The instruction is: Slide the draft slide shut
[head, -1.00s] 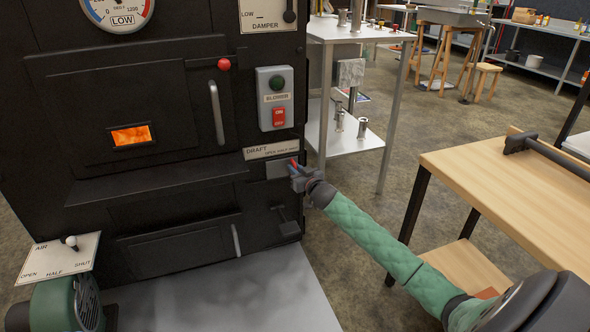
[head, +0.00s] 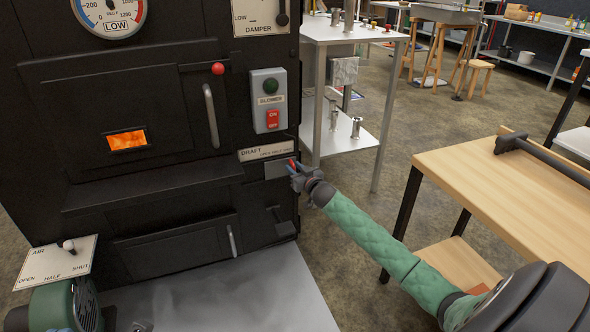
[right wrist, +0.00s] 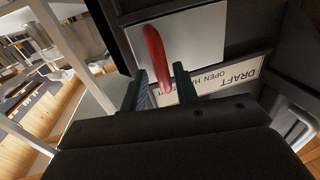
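The draft slide's grey plate (head: 276,171) is at the right edge of the black evaporator front, under the DRAFT label (head: 267,151). Its red handle (right wrist: 155,50) stands out from the plate toward my right gripper (right wrist: 161,87). In the right wrist view one finger is on each side of the handle, with gaps beside it, so the gripper looks open around it. In the head view the right gripper (head: 299,174) is at the label's right end. The wrist view shows DRAFT and OPEN upside down; the label's other end is hidden behind a finger. My left gripper cannot be made out.
The blower switch box (head: 269,101) is just above the label. A metal shelf (head: 345,138) stands close on the right, and a wooden-topped table (head: 505,190) stands further right. The AIR plate (head: 55,262) with its lever is at lower left.

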